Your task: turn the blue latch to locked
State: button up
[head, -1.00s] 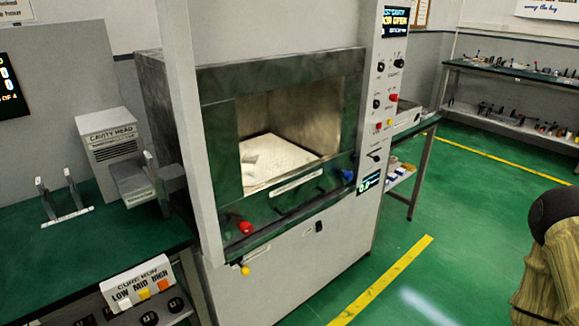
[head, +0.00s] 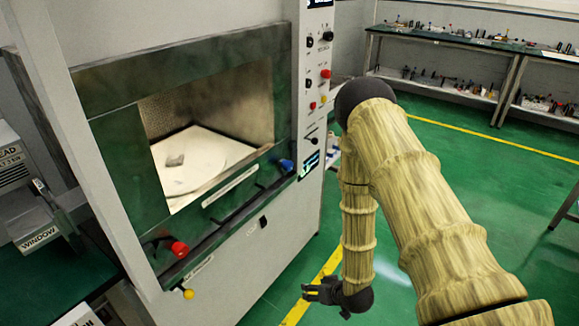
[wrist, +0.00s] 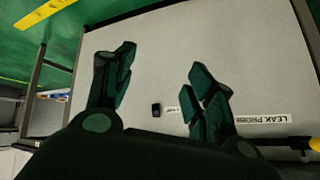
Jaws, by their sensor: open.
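The blue latch (head: 286,165) sits at the right end of the dark rail below the open cavity of the microwave cabinet (head: 250,270) in the head view. A red knob (head: 179,249) sits at the rail's left end. My gripper (head: 308,291) hangs low in front of the cabinet, below and apart from the blue latch. In the wrist view my gripper (wrist: 160,90) is open and empty, its two dark fingers spread before the grey cabinet face. The blue latch is not in the wrist view.
The cavity holds a pale round plate (head: 190,160) with a small grey piece on it. A control panel (head: 318,90) with knobs stands right of the cavity. A yellow knob (head: 188,294) is at lower left. Green floor at right is open before the shelves (head: 440,60).

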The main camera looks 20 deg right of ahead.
jog(key=w+d+r+n+t+y, duration=0.1)
jog(key=w+d+r+t, duration=0.1)
jog(key=w+r, duration=0.4)
jog(key=w+d+r+t+y, duration=0.15)
jog(key=w+r, duration=0.25)
jog(key=w, duration=0.4)
jog(key=n+t+y, duration=0.3)
jog(key=n+y, duration=0.1)
jog(key=y, duration=0.2)
send_near(291, 167)
jog(key=p+x, duration=0.2)
jog(key=x, duration=0.7)
jog(key=shift+w+a+r+p, duration=0.1)
jog(key=shift+w+a+p, duration=0.1)
jog(key=shift+p, duration=0.2)
jog(key=c, duration=1.1)
